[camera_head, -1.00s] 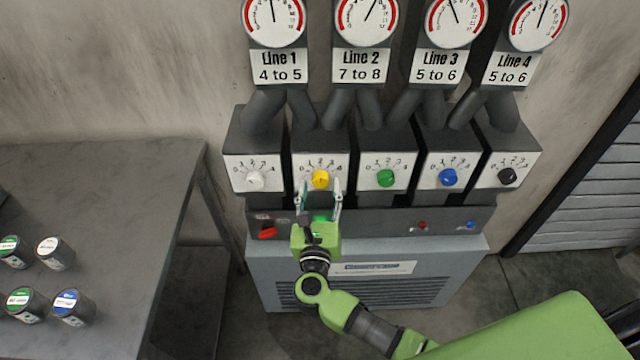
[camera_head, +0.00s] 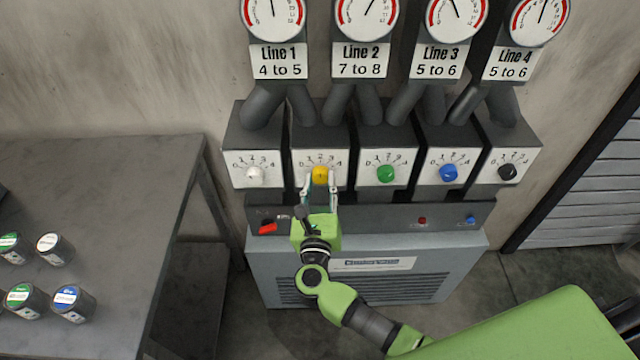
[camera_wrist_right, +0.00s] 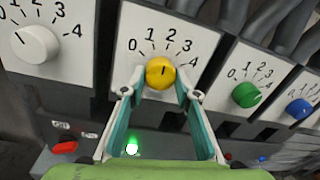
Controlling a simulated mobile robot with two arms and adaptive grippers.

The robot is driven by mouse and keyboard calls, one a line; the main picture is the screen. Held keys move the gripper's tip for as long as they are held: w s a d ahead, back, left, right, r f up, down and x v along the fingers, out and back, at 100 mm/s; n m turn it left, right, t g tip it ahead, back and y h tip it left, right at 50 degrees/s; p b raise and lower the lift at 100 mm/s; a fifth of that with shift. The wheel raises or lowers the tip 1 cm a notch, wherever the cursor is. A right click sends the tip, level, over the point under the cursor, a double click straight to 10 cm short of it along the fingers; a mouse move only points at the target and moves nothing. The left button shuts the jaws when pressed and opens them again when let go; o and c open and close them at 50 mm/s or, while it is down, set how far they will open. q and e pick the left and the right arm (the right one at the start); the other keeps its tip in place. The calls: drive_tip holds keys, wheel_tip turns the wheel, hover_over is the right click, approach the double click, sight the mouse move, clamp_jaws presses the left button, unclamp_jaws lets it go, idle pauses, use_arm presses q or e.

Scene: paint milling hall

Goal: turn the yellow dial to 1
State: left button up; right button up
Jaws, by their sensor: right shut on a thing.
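The yellow dial (camera_head: 320,175) is on the second white panel from the left, under the Line 2 gauge. It also shows in the right wrist view (camera_wrist_right: 160,72), with its dark mark pointing up, roughly toward the 2 on a scale from 0 to 4. My right gripper (camera_head: 319,180) is at the dial from below, with one finger on each side, shut on it. In the right wrist view the fingertips (camera_wrist_right: 160,80) flank the dial. My left gripper is not in view.
A white dial (camera_head: 254,174) is to the left; green (camera_head: 386,173), blue (camera_head: 448,173) and black (camera_head: 507,171) dials are to the right. Below are a red switch (camera_head: 267,228) and a lit green light (camera_wrist_right: 132,149). A grey table (camera_head: 110,185) with several cans stands at left.

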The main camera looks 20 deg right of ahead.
drive_tip(key=shift+n, duration=2.5)
drive_tip(key=shift+p, duration=0.3)
drive_tip(key=o, duration=1.1)
drive_tip(key=v, duration=1.2)
drive_tip(key=shift+f, duration=0.2)
